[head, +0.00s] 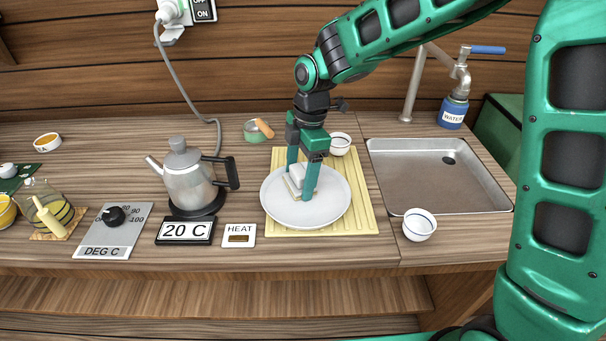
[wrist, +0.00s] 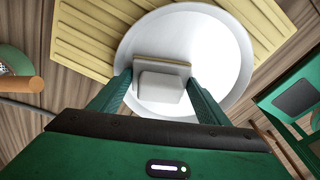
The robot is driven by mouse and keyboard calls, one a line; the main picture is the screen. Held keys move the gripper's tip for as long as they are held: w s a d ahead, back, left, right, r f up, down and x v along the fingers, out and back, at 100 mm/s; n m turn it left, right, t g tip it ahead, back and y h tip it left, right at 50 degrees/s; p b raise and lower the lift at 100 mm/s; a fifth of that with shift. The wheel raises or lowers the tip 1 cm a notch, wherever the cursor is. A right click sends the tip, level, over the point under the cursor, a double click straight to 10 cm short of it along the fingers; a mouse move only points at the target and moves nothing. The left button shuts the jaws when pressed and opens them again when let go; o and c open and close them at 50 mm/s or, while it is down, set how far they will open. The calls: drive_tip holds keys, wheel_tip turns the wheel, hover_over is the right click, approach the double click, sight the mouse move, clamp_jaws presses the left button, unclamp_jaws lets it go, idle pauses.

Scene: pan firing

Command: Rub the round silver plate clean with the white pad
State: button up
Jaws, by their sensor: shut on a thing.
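The round silver plate (head: 335,207) lies on a pale yellow slatted mat (head: 366,222) in the middle of the counter. It also shows in the wrist view (wrist: 222,50), bright and without visible marks. My gripper (head: 302,188) points down over the plate, shut on the white pad (head: 295,181). In the wrist view the pad (wrist: 160,88) sits between the two green fingers, with a thin tan layer along its far edge. The pad is over the plate's middle-left part and seems to touch it or be just above it; I cannot tell which.
A steel kettle (head: 184,181) stands left of the plate, behind a 20 C display (head: 186,231). A sink (head: 436,178) is on the right, with a white bowl (head: 419,225) at its near edge.

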drive_tip(key=shift+a, duration=0.35)
drive_tip(key=shift+d, duration=0.1)
drive_tip(key=shift+d, duration=0.85)
drive_tip(key=shift+a, duration=0.1)
drive_tip(key=shift+a+f, duration=0.15)
drive_tip(key=shift+a, duration=0.7)
drive_tip(key=shift+d, duration=0.15)
drive_tip(key=shift+d, duration=0.8)
